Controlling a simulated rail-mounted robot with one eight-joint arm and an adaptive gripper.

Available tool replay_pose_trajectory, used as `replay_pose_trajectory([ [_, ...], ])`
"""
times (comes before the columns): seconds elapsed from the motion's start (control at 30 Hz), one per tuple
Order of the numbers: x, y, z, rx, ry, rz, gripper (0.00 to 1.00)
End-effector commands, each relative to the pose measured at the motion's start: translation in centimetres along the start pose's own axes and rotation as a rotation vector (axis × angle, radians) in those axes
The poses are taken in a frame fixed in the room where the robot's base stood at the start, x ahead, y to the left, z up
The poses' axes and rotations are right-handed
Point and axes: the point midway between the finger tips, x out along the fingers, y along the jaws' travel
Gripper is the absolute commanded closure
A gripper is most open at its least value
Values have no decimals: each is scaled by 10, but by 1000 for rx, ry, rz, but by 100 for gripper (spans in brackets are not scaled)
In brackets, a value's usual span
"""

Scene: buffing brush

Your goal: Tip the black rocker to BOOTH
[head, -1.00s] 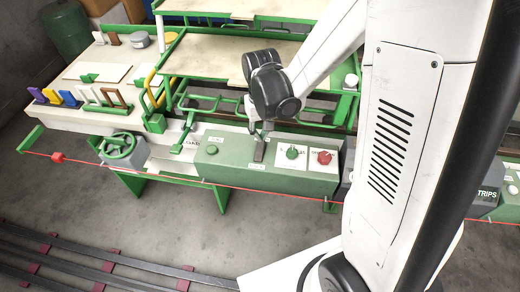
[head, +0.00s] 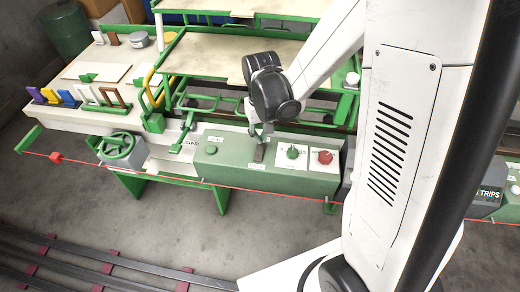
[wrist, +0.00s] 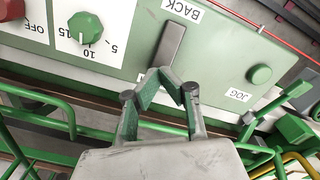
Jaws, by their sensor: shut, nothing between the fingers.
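The black rocker is a dark grey bar on the green control box; it shows in the head view (head: 259,153) and in the wrist view (wrist: 172,43). A white BACK label (wrist: 183,10) sits by its far end in the wrist view. No BOOTH label is readable; the area at the rocker's near end is partly hidden by my fingers. My gripper (wrist: 160,72) is shut and empty, its fingertips at the rocker's near end in the wrist view. I cannot tell if they touch it. In the head view my gripper (head: 257,130) is just above the rocker's upper end.
The green control box (head: 225,171) also carries a green JOG button (wrist: 259,74), a green knob (head: 292,152) and a red knob (head: 325,157). A red cord (head: 120,172) runs along the front. Green frame bars (wrist: 40,118) lie close by my gripper.

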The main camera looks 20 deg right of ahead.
Motion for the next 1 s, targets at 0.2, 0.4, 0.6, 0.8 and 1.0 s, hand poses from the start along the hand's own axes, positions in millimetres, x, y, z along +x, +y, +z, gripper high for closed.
replay_pose_trajectory([
  [0.2,3,0,0,0,0,0,100],
  [0.4,6,0,0,0,0,0,100],
  [0.6,8,0,0,0,0,0,100],
  [0.8,11,0,0,0,0,0,100],
  [1.0,14,0,0,0,0,0,100],
])
